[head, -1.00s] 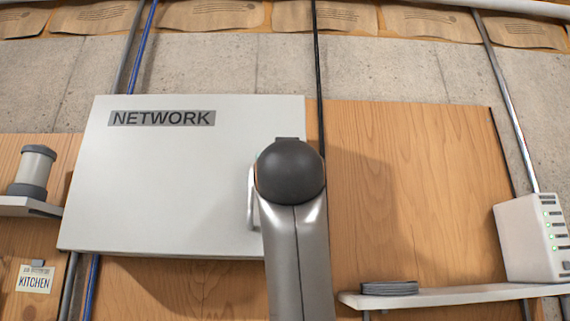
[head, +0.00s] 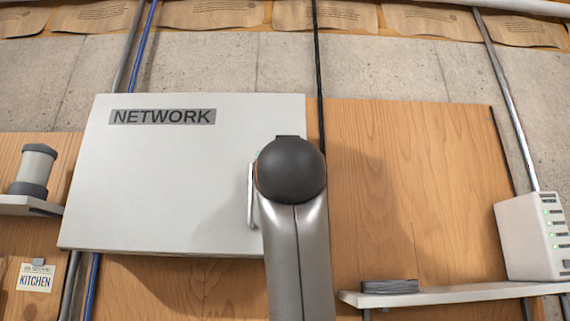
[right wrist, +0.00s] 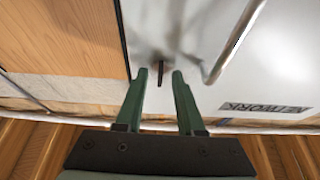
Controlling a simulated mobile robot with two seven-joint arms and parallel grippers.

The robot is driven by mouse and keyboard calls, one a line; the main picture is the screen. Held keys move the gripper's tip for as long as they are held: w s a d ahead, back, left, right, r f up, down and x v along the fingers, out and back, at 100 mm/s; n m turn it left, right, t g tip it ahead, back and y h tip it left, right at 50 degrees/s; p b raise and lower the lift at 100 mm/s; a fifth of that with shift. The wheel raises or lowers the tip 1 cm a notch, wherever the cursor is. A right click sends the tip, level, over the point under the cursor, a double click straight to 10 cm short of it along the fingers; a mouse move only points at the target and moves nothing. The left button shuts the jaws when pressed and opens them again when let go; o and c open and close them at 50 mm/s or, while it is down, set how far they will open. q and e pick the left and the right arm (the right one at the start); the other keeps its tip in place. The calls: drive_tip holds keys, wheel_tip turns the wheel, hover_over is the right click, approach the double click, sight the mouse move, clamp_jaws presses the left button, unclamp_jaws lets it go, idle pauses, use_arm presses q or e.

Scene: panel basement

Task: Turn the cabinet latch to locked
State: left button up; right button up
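The white network cabinet (head: 170,185) hangs on the wall with its door closed; its door also shows in the right wrist view (right wrist: 275,60). The latch (right wrist: 161,68) is a small dark, narrow piece near the door edge in the right wrist view. My right gripper (right wrist: 160,76) is open, its two green fingertips apart on either side of the latch, with gaps to both. I cannot tell how deep the fingers reach. In the head view my right arm hides the latch and the gripper. My left gripper is in neither view.
A metal bar handle (head: 251,196) stands out from the door, close beside my right fingers in the wrist view (right wrist: 232,45). A black cable (head: 318,70) runs beside the cabinet.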

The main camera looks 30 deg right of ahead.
drive_tip(key=b+v, duration=0.4)
drive_tip(key=v, duration=0.8)
